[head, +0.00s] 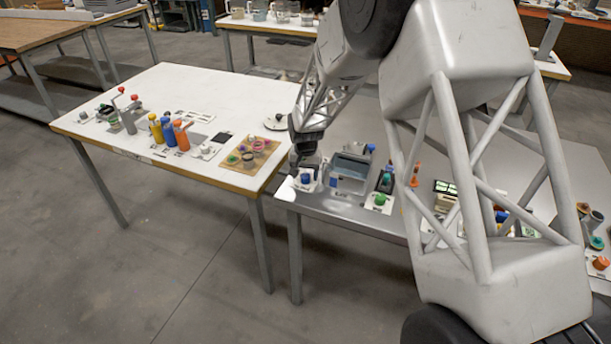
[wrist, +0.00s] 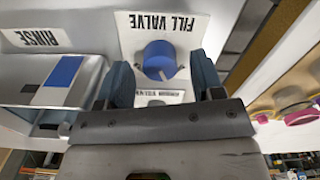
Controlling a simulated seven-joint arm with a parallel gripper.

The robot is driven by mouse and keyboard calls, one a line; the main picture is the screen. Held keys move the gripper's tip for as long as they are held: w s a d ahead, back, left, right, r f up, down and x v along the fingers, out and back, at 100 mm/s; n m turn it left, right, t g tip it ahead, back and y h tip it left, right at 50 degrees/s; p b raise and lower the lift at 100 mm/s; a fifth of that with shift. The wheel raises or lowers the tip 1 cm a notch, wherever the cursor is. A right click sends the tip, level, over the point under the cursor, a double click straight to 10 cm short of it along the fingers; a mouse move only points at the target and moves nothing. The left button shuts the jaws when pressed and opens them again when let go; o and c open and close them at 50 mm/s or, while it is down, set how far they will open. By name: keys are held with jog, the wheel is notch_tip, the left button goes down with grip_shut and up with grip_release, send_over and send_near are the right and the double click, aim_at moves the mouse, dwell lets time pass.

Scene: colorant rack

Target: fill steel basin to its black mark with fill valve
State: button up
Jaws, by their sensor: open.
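The fill valve is a round blue knob (wrist: 159,56) on a white plate marked "FILL VALVE" (wrist: 185,24); in the head view the knob (head: 305,178) sits at the near left corner of the grey metal table. My gripper (wrist: 163,76) is open, its two fingers on either side of the knob's near side in the wrist view. In the head view my gripper (head: 302,160) is just above the knob. Whether it touches the knob, I cannot tell. The steel basin (head: 350,172) is right of the valve; its metal edge (wrist: 90,75) shows left in the wrist view. I cannot make out its black mark.
A "RINSE" label (wrist: 36,38) lies by the basin. A green knob (head: 380,199) stands right of the basin. The white table (head: 120,120) at left holds colored bottles (head: 168,131) and a wooden tray (head: 245,165) of small rings, close to the valve.

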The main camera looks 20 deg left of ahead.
jog(key=shift+f, duration=0.6)
jog(key=shift+c, duration=0.2)
jog(key=c, duration=0.9)
jog(key=shift+r+n, duration=0.1)
jog(key=shift+n, duration=2)
jog(key=o, duration=0.9)
